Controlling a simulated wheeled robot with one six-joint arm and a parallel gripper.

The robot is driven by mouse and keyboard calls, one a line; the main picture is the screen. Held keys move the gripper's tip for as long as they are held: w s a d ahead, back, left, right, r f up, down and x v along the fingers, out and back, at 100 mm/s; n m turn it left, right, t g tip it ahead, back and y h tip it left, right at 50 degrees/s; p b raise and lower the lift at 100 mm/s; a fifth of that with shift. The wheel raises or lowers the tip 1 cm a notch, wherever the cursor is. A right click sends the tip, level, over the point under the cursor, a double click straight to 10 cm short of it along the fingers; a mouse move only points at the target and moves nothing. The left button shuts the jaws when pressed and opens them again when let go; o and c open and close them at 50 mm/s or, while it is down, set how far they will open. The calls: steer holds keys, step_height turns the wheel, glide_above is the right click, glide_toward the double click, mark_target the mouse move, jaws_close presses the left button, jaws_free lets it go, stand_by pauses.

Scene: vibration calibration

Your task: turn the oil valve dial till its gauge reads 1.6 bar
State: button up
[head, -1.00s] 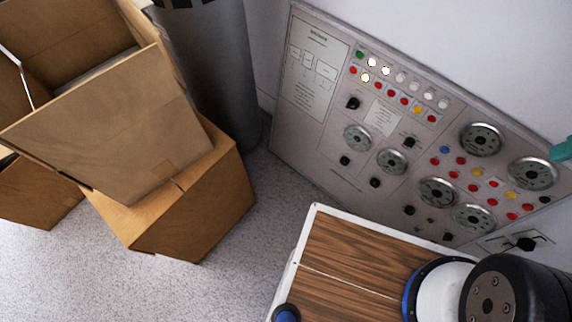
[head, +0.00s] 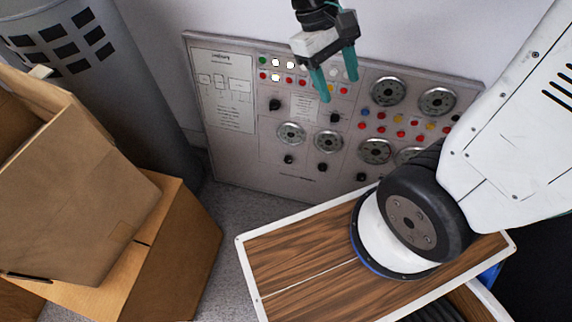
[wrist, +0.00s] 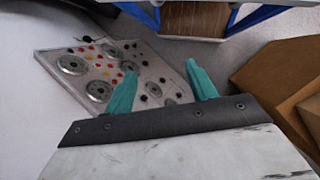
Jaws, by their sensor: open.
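A grey control panel (head: 225,155) leans against the wall. It carries several round silver dials: two at its middle, a left one (head: 291,133) and a right one (head: 328,141), and a group at its right, including an upper left one (head: 388,91), an upper right one (head: 437,101) and a lower left one (head: 375,151). Labels and gauge readings are too small to read, so I cannot tell which is the oil valve dial. My gripper (head: 338,88) is open and empty, its teal fingers in front of the panel's upper part. The wrist view shows the panel (wrist: 58,52) beyond the fingers (wrist: 163,66).
Cardboard boxes (head: 165,235) stand on the floor at the left, before a grey cylinder (head: 75,50) with dark square patches. My wood-topped base fills the lower right, close to the panel. A strip of speckled floor (head: 228,220) is free between boxes and base.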

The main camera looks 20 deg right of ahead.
steer(key=w+f+n+t+h, duration=0.1)
steer(key=w+f+n+h, duration=0.4)
steer(key=f, duration=0.9)
steer(key=w+f+n+h, duration=0.2)
steer(key=w+f+h, duration=0.4)
steer(key=f, duration=0.7)
steer(key=n+t+y, duration=0.3)
steer(key=n+t, duration=0.8)
steer(key=t, duration=0.2)
glide_toward(288, 161)
steer(key=s+d+r, duration=0.1)
steer(key=s+d, duration=0.3)
steer(key=d, duration=0.1)
steer(key=w+f, duration=0.1)
steer(key=w, duration=0.2)
steer(key=w+f+t+y, duration=0.1)
steer(key=w, duration=0.2)
steer(key=w+d+f+m+y, duration=0.1)
steer(key=w, duration=0.2)
steer(key=shift+f+t, duration=0.15)
steer(key=shift+t, duration=0.25)
steer(key=c, duration=1)
